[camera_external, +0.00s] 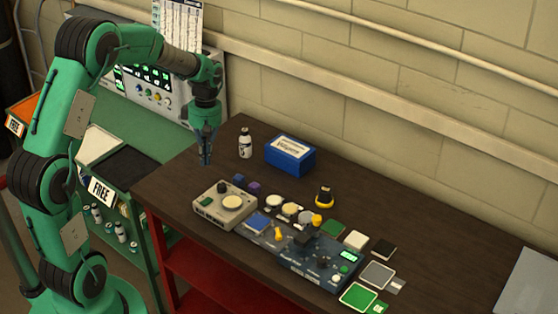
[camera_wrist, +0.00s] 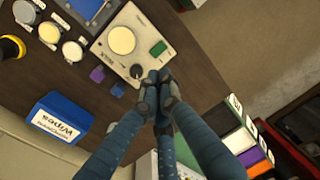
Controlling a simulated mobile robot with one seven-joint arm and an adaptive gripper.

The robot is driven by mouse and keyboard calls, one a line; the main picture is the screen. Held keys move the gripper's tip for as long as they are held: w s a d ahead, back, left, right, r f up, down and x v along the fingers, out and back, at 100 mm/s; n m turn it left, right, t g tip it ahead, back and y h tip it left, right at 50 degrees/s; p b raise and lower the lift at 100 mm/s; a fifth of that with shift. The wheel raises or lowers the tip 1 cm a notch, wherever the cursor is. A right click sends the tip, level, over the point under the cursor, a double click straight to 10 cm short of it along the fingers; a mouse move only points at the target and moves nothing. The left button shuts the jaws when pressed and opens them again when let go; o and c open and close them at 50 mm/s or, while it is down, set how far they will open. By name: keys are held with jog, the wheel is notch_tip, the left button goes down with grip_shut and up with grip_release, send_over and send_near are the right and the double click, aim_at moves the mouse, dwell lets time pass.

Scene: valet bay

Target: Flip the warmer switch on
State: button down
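The likely warmer is a cream box (camera_external: 211,216) with a round pale plate and a green rocker switch (camera_external: 205,201) near its left corner. In the wrist view the box (camera_wrist: 112,47) shows its green switch (camera_wrist: 158,48) and a dark knob (camera_wrist: 136,70). I cannot tell which way the switch is set. My gripper (camera_external: 206,160) points down above the table's left part, behind and apart from the box. In the wrist view its fingertips (camera_wrist: 157,82) are together with nothing visible between them, over the wood beside the box.
A blue wipes box (camera_external: 290,155) and a white bottle (camera_external: 245,143) stand behind the cream box. Small dark and purple blocks (camera_external: 246,185) lie close behind it. A dark control panel (camera_external: 310,262) and several pucks and cards are to the right.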

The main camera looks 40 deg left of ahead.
aim_at(205, 201)
jog(key=shift+f, duration=0.1)
jog(key=f, duration=0.4)
jog(key=s+f, duration=0.1)
jog(key=f, duration=0.4)
jog(key=f+b, duration=0.1)
jog(key=f, duration=0.3)
jog(key=shift+s+f, duration=0.35)
jog(key=shift+f, duration=0.15)
